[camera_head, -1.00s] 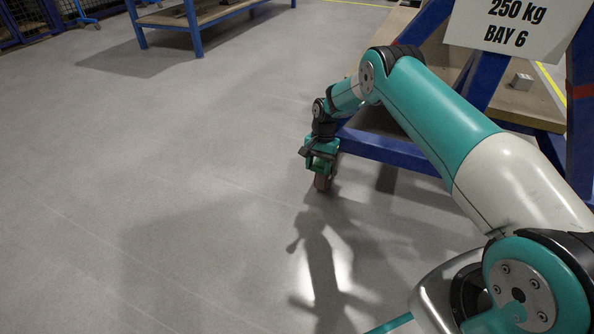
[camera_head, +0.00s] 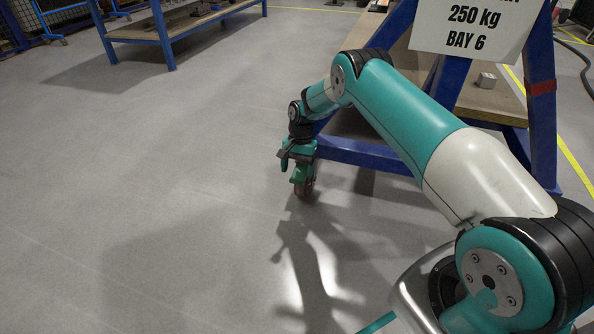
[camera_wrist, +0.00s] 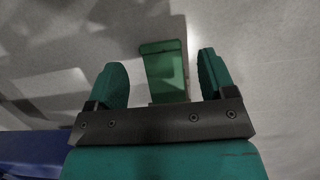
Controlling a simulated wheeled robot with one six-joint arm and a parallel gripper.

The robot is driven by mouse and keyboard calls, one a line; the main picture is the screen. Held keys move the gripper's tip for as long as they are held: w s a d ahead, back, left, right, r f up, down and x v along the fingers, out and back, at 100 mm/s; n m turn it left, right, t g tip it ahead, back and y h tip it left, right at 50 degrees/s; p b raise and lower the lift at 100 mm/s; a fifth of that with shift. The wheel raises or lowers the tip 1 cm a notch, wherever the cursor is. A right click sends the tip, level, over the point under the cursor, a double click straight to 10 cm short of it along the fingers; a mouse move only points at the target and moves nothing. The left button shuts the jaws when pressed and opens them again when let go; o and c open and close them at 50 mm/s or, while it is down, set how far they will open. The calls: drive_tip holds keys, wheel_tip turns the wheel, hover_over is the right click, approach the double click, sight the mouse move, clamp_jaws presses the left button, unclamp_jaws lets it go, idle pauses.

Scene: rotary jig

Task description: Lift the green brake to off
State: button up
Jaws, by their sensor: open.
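The green brake (camera_wrist: 162,68) is a flat green tab in the wrist view, seen between and beyond my two fingers. In the head view the green brake (camera_head: 300,173) shows small above a dark reddish caster wheel (camera_head: 305,189), at the near left corner of a blue frame. My gripper (camera_head: 285,158) is beside and just above it. In the wrist view my gripper (camera_wrist: 162,80) is open, one green finger on each side of the brake. No contact with the brake is visible. The brake's lower end is hidden behind the gripper's dark bar.
The blue frame (camera_head: 365,154) carries a board and a "250 kg BAY 6" sign (camera_head: 470,30), close to my arm. A blue workbench (camera_head: 165,35) stands at the back left. The grey floor (camera_head: 150,190) to the left is clear.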

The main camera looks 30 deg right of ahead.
sight(299, 175)
drive_tip(key=p+v, duration=0.2)
drive_tip(key=v, duration=0.4)
drive_tip(key=shift+p, duration=0.3)
